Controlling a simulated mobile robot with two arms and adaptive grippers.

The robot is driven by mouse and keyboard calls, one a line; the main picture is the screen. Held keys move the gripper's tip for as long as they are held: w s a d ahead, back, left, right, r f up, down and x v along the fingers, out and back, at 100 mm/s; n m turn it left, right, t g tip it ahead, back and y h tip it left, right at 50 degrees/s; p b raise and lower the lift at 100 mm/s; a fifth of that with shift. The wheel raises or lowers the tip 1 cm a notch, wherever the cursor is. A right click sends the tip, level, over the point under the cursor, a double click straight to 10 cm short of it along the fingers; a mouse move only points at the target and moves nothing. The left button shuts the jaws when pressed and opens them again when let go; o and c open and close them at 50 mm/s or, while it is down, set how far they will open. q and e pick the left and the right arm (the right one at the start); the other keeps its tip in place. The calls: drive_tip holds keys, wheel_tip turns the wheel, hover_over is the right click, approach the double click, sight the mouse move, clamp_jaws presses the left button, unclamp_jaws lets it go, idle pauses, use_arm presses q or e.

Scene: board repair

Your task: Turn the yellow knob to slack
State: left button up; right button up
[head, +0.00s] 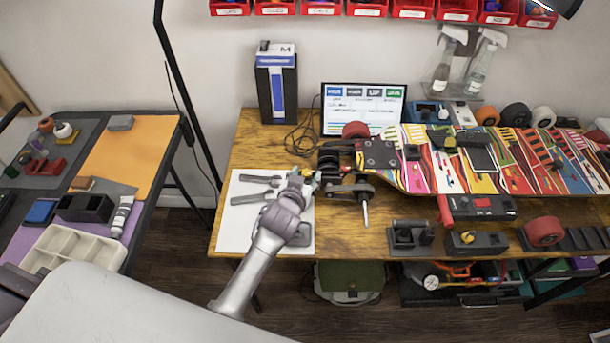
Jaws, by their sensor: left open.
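A small yellow knob-like part (467,237) sits on a dark block at the front of the wooden bench. Another small yellow-green spot (307,172) shows beside my left gripper's fingers. I cannot tell which of them is the yellow knob, or how either is turned. My left gripper (298,175) is open over the right side of the white sheet, close to the end of the skateboard. Its fingers and wrist partly hide what lies under them. My right gripper is not in view.
The patterned skateboard (430,179) with its dark truck (348,190) lies to the right of my left gripper. A screwdriver (365,212) is near it. Bare wood shows around (345,236).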

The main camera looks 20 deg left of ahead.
use_arm(q)
clamp_jaws()
idle(0.3)
